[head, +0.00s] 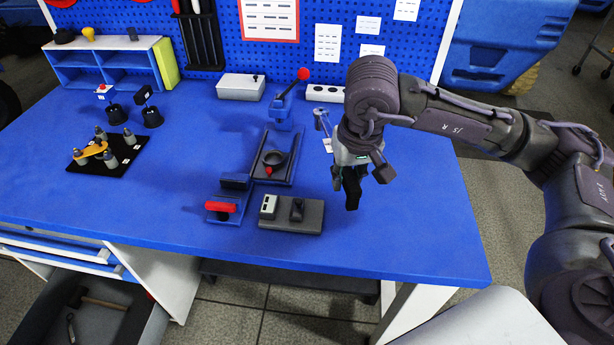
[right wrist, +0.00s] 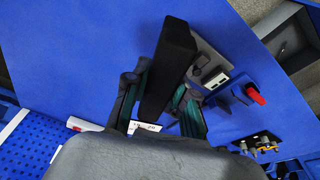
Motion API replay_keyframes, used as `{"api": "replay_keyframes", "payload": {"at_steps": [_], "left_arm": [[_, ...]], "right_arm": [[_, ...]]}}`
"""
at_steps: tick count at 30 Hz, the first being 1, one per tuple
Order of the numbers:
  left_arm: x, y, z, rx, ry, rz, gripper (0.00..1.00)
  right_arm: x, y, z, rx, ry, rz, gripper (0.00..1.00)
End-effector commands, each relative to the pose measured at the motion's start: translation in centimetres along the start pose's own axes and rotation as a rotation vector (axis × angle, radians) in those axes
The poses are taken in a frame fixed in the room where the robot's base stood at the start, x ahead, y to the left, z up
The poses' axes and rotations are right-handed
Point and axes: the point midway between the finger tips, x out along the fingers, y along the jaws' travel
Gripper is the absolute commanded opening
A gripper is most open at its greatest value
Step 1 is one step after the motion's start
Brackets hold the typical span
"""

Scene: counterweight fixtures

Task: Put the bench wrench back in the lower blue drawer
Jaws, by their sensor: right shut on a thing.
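My right gripper (head: 352,172) is above the right part of the blue bench, pointing down. It is shut on a black bar-shaped thing (head: 351,189). In the right wrist view the black bar (right wrist: 172,68) stands out between the two fingers (right wrist: 160,100). I cannot tell whether it is the bench wrench; no wrench head shows. An open drawer (head: 149,327) with a grey inside is below the bench at the lower left. A hammer (head: 103,303) and a small dark tool (head: 71,328) lie in it. Its front is out of view. My left gripper is not in view.
The blue bench top (head: 400,235) is clear at the front right. A grey block fixture (head: 290,226), a red-handled fixture (head: 222,207), a lever press (head: 284,125) and a black mat with pegs (head: 108,152) stand on it. Blue-edged shallow drawers (head: 60,248) sit above the open drawer.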

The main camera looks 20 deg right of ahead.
Motion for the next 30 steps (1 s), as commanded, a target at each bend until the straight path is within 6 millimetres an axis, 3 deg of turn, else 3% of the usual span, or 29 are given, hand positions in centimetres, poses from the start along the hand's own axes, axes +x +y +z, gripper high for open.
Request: {"api": "replay_keyframes", "payload": {"at_steps": [1,6,10,14,24,30], "left_arm": [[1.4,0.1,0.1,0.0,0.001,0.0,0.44],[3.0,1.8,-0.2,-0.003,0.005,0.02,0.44],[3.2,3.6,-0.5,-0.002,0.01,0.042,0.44],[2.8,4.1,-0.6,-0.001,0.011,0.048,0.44],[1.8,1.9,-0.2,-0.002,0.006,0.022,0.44],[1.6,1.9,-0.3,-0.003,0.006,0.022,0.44]], "right_arm": [[1.2,2.3,-0.8,0.074,0.008,0.019,0.0],[1.9,7.8,-2.5,0.244,0.029,0.058,0.0],[2.0,9.5,-3.3,0.301,0.039,0.071,0.0],[3.0,8.4,-4.4,0.309,0.039,0.07,0.0],[8.2,3.0,-8.2,0.308,0.038,0.071,0.0],[9.9,1.5,-9.4,0.309,0.04,0.073,0.0]]}}
